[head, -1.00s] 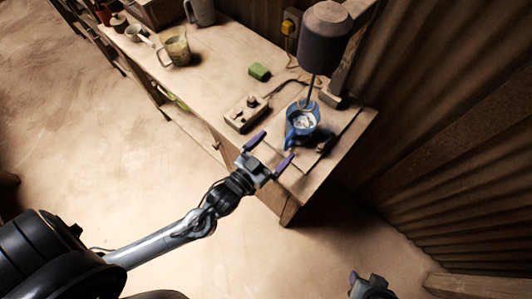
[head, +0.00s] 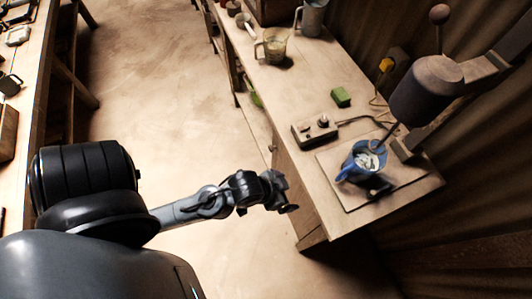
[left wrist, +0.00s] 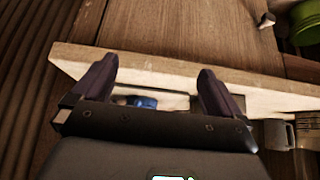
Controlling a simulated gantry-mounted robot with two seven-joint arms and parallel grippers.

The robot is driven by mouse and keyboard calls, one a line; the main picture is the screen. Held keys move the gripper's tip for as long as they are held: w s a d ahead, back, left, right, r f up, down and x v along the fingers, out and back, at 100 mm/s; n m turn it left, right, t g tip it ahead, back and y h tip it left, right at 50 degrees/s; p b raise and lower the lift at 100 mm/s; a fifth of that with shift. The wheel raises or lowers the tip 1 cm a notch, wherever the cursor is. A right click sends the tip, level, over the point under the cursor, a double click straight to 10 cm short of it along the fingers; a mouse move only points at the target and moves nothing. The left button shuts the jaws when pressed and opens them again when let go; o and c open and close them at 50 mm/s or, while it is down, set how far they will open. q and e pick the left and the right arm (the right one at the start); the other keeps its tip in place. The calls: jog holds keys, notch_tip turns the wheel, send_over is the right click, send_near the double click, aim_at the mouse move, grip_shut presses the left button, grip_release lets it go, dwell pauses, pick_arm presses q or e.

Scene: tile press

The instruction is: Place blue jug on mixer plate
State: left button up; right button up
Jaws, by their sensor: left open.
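The blue jug (head: 362,162) stands on the mixer plate (head: 332,176), a flat board at the table's end, with pale contents showing in its mouth. The mixer's dark head (head: 425,94) hangs above it, and its shaft reaches down to the jug's mouth. My left gripper (head: 285,197) is open and empty, in front of the table edge and apart from the jug. In the left wrist view its two fingers (left wrist: 155,85) are spread, with a small blue patch (left wrist: 145,102), probably the jug, showing between them. My right gripper is not in view.
A control box (head: 315,129) with knobs and a green block (head: 341,97) lie left of and behind the plate. A glass jug (head: 272,45) and a grey jug (head: 312,17) stand farther back. The middle of the tabletop is largely clear.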

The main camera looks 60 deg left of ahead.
pick_arm(q)
jog(key=s+g, duration=0.1)
jog(key=s+a+g, duration=0.1)
jog(key=s, duration=0.1)
jog(key=s+g, duration=0.1)
jog(key=s, duration=0.1)
jog(key=shift+s+a+y, duration=0.15)
jog(key=shift+a+y, duration=0.25)
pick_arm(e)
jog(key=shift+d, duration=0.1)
